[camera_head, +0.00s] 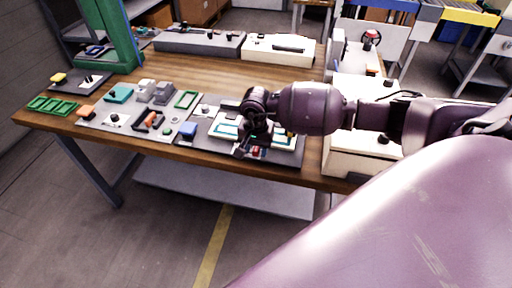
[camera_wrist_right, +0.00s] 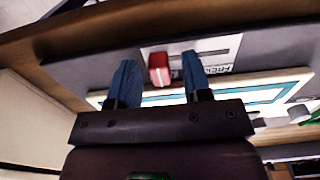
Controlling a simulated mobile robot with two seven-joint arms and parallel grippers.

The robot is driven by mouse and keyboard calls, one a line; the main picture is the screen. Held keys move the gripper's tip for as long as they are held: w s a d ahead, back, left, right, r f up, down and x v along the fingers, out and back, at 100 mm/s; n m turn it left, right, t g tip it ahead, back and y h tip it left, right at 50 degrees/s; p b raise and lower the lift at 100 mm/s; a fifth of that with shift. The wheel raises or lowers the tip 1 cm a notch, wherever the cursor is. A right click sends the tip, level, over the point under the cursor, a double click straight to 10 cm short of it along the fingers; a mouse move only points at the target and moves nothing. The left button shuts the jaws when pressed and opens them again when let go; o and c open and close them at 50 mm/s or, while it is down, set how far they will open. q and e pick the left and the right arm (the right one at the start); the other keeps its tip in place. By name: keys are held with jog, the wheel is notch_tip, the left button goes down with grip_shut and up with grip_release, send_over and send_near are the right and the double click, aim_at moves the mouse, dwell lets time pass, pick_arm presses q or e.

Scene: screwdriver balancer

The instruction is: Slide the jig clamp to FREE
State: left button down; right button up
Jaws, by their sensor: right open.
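The jig is a white plate with teal edging (camera_head: 284,142) on a dark base near the table's front edge, partly hidden by my right gripper (camera_head: 241,149). The jig clamp is a small red slider (camera_wrist_right: 159,69) on a light strip at the jig's edge; red also shows beside the gripper in the head view. In the right wrist view my open gripper (camera_wrist_right: 158,61) has its two blue fingers on either side of the red slider, with gaps visible. Printed lettering (camera_wrist_right: 217,70) lies right of it, upside down and hard to read. My left gripper is not in view.
The wooden table (camera_head: 262,82) has a blue block (camera_head: 187,131), an orange-handled tool (camera_head: 152,121) and green trays (camera_head: 52,106) to the left. A white unit (camera_head: 350,158) stands close on the right.

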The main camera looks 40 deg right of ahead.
aim_at(236, 144)
jog(key=shift+c, duration=0.4)
grip_shut()
jog(key=w+a+b, duration=0.1)
jog(key=w, duration=0.1)
jog(key=w+a+b, duration=0.1)
jog(key=a+b, duration=0.1)
jog(key=shift+w+a+f, duration=0.1)
jog(key=shift+w+f, duration=0.1)
jog(key=shift+w, duration=0.15)
jog(key=shift+w+a+r, duration=0.1)
jog(key=shift+w+a, duration=0.3)
jog(key=shift+w, duration=0.1)
jog(key=shift+r, duration=0.15)
jog(key=shift+a, duration=0.1)
